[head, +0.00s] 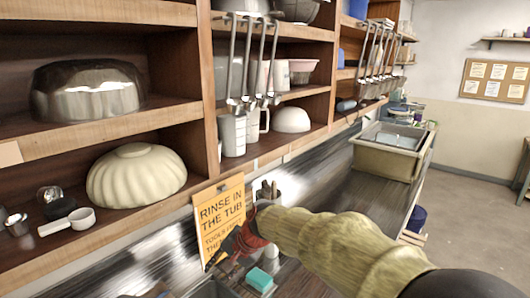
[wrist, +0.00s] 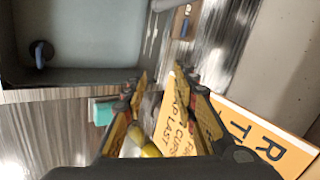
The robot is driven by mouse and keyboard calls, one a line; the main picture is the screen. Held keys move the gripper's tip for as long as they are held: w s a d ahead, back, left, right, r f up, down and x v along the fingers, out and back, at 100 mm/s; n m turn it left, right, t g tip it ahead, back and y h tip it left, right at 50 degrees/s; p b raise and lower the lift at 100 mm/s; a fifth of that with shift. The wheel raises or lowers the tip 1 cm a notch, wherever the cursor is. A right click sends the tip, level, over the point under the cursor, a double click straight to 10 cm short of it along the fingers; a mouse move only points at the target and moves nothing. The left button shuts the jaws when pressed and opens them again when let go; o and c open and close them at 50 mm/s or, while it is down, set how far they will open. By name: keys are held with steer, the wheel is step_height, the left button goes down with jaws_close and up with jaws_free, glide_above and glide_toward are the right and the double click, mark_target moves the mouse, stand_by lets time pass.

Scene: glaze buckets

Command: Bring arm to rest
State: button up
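My arm, in a tan sleeve with a red wrist, reaches over the metal counter in the head view. My gripper (head: 232,250) is low in front of the orange "RINSE IN THE TUB" sign (head: 218,212). In the wrist view the two fingers of my gripper (wrist: 162,92) stand apart with a gap between them. A lettered card (wrist: 172,128) shows between and behind the fingers; I see no clear grip on it. The large sign (wrist: 265,132) lies close to the right finger.
A teal sponge (head: 259,280) lies on the counter near my gripper. A grey basin (wrist: 85,35) shows in the wrist view. Wooden shelves (head: 110,125) with bowls and hanging ladles line the wall. A beige tub (head: 385,160) stands farther back; open floor (head: 475,180) is at right.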

steer(key=s+d+r+n+t+h, duration=0.1)
steer(key=s+d+r+n+h, duration=0.15)
steer(key=s+d, duration=0.85)
steer(key=s+d+r+n+t+h, duration=0.15)
steer(key=s+d+r, duration=0.25)
steer(key=s+d, duration=0.75)
steer(key=s+d+f+h+b, duration=0.1)
steer(key=s+d+f+h, duration=0.1)
steer(key=s+d, duration=0.5)
steer(key=d+f, duration=0.1)
steer(key=d, duration=0.1)
steer(key=shift+d+f, duration=0.2)
steer(key=shift+d, duration=0.1)
steer(key=shift+w, duration=0.1)
stand_by(4.4)
